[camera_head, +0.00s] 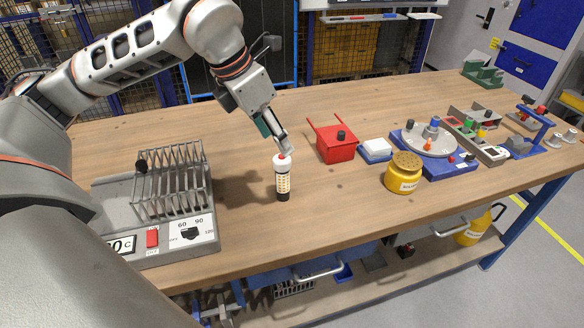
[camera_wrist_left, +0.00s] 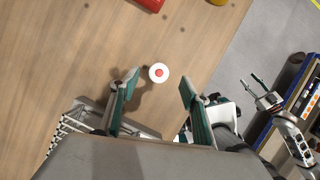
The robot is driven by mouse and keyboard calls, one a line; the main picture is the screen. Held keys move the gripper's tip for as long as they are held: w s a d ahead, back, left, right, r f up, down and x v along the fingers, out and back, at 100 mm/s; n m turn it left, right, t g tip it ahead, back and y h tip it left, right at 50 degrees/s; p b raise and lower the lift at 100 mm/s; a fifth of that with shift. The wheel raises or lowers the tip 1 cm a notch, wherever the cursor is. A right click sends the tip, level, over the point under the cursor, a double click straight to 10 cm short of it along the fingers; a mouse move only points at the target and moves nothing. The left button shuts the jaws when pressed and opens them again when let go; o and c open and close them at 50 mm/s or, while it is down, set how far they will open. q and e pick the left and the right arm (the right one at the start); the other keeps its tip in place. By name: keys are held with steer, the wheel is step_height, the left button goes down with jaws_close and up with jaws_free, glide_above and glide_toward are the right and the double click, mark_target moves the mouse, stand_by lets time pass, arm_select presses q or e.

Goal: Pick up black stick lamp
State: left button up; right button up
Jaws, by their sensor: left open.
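The stick lamp (camera_head: 283,178) stands upright on the wooden table, with a white top, a red button, a panel of yellowish lights and a black lower end. My left gripper (camera_head: 284,147) is open just above and behind its top. In the left wrist view, the lamp's round white top (camera_wrist_left: 159,73) shows between the lines of the two spread fingers (camera_wrist_left: 159,87), slightly beyond their tips. No contact shows.
A grey rack device (camera_head: 175,215) with a switch and dial stands left of the lamp. A red box (camera_head: 336,150), a blue-and-white block (camera_head: 375,150), a yellow container (camera_head: 403,178) and a rotary jig (camera_head: 437,160) stand to its right. Bare tabletop surrounds the lamp.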

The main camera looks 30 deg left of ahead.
mark_target(281, 156)
arm_select(q)
steer(key=shift+d+f, duration=0.15)
steer(key=shift+f, duration=1.05)
steer(key=x, duration=0.3)
steer(key=shift+w+f, duration=0.1)
steer(key=shift+f, duration=0.25)
steer(key=shift+w+f, duration=0.3)
steer(key=shift+f, duration=0.25)
jaws_close()
arm_select(e)
steer(key=shift+s+f, duration=0.5)
steer(key=shift+s, duration=0.15)
